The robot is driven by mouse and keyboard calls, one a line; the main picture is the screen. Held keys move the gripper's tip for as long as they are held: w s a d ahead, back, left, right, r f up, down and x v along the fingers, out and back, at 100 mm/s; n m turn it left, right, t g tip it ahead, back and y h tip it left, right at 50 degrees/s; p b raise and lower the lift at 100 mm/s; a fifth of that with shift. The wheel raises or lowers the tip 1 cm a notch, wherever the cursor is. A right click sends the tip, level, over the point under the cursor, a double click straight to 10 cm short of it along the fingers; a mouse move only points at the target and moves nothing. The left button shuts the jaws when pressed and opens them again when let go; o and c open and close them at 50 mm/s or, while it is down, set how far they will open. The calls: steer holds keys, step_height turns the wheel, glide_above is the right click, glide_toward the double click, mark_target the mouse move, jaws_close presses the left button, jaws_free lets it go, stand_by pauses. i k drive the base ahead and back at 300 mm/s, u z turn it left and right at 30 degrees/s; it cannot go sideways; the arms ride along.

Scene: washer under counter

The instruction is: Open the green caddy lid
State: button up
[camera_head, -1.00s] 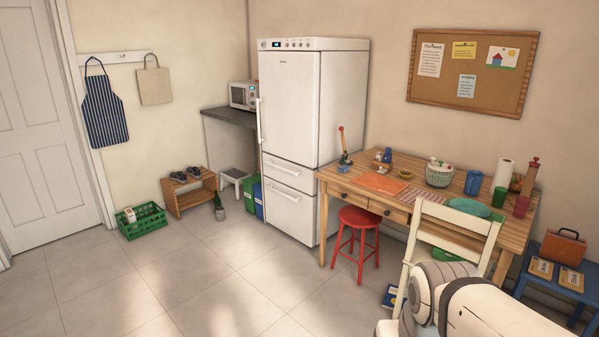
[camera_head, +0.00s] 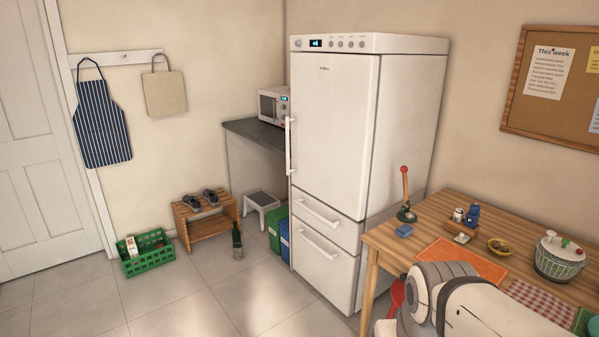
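A green caddy (camera_head: 277,227) stands on the floor beside the fridge's left side, under the dark counter. A blue caddy (camera_head: 285,242) stands right against it, nearer the fridge. Only part of each shows, and I cannot make out the green lid clearly at this size. My arm shows at the bottom right, in front of the table. My gripper is not in view.
A white fridge (camera_head: 340,130) stands to the right of the caddies. A white step stool (camera_head: 262,208), a dark green bottle (camera_head: 237,240), a shoe bench (camera_head: 206,220) and a green crate (camera_head: 160,255) are to their left. A wooden table (camera_head: 385,240) blocks the right. The tiled floor ahead is clear.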

mark_target(278, 215)
steer(key=u, duration=0.25)
steer(key=i, duration=1.9)
steer(key=u, duration=0.5)
steer(key=i, duration=1.65)
steer(key=u, duration=0.25)
steer(key=i, duration=0.9)
steer(key=u, duration=0.2)
